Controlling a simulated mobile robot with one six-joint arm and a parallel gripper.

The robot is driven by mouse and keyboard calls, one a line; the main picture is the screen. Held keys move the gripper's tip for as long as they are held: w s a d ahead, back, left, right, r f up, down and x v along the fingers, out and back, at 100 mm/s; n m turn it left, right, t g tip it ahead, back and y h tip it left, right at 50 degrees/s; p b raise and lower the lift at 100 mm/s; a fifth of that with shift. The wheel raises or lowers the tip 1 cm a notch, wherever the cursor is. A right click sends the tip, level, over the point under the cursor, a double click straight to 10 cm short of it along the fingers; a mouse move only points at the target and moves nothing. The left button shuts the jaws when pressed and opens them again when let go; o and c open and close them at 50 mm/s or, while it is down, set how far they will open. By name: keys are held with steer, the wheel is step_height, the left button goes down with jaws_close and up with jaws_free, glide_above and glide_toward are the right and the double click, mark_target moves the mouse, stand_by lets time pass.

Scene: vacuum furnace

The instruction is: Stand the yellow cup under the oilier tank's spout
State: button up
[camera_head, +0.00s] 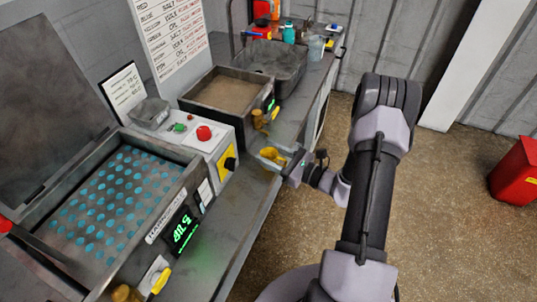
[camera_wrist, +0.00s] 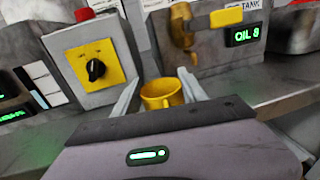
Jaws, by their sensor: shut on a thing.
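The yellow cup (camera_head: 271,155) is between the fingers of my gripper (camera_head: 287,164), near the bench's front edge. In the wrist view the cup (camera_wrist: 161,95) has its open mouth up, and the gripper is shut on it. I cannot tell whether its base touches the bench. A tank (camera_head: 222,92) with brown contents stands behind it, with a brass spout (camera_head: 260,120) on its front. In the wrist view the spout (camera_wrist: 183,30) is beyond the cup and slightly right, with a yellow handle and a green "OIL 8" display (camera_wrist: 246,35). The cup is apart from the spout.
A large open-lidded tank (camera_head: 110,200) with blue dots and a lit display stands at the near left, with its own brass spout (camera_head: 122,292). A control box (camera_head: 203,145) with a red button and yellow knob plate sits between the tanks. A dark basin (camera_head: 270,62) stands farther back.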

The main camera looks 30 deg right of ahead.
steer(key=o, duration=1.5)
steer(key=shift+f, duration=0.1)
steer(key=shift+o, duration=0.2)
